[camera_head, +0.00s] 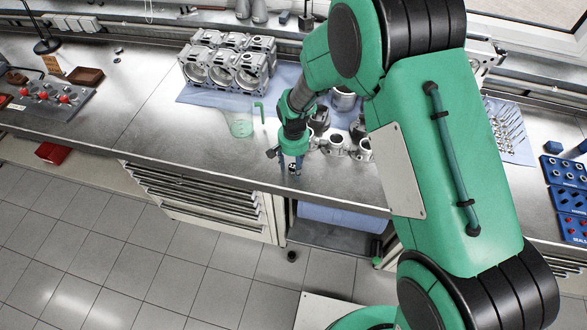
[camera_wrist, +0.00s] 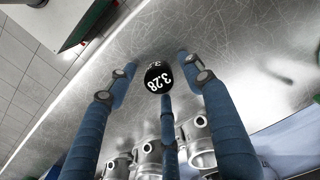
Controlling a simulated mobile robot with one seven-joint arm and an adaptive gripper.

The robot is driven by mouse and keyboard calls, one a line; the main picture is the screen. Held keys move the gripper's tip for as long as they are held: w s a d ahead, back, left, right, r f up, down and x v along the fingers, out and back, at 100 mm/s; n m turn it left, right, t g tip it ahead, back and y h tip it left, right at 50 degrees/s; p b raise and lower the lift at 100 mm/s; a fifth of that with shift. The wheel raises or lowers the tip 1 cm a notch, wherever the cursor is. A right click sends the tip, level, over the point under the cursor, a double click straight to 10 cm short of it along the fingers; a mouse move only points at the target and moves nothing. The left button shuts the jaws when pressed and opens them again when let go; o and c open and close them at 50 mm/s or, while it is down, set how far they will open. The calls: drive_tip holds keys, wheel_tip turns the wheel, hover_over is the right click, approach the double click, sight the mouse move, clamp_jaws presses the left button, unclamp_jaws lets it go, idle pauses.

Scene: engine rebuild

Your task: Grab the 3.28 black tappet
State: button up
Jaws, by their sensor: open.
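The black tappet (camera_wrist: 158,77), round with white "3.28" printed on its top, stands on the metal bench in the wrist view. My gripper (camera_wrist: 160,72) is open, its blue fingers spread on the left, the right and below the tappet. The tappet sits between the fingertips, and I see no finger closed on it. In the head view my gripper (camera_head: 291,166) is low over the front edge of the metal bench (camera_head: 225,160). The tappet cannot be told apart there.
A green transparent cup (camera_head: 240,124) and a grey engine block (camera_head: 228,62) stand behind to the left. The bench to the left is largely clear; blue racks (camera_head: 565,170) are far right.

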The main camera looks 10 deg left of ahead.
sight(293, 166)
idle(0.3)
drive_tip(key=c, duration=1.2)
drive_tip(key=shift+c, duration=0.2)
drive_tip(key=shift+r, duration=0.4)
wheel_tip(293, 166, up, 3)
drive_tip(key=s+d+r, duration=0.1)
drive_tip(key=s+d, duration=0.7)
drive_tip(key=s, duration=0.5)
drive_tip(key=shift+s+d, duration=0.2)
drive_tip(key=shift+s, duration=0.1)
drive_tip(key=shift+r, duration=0.1)
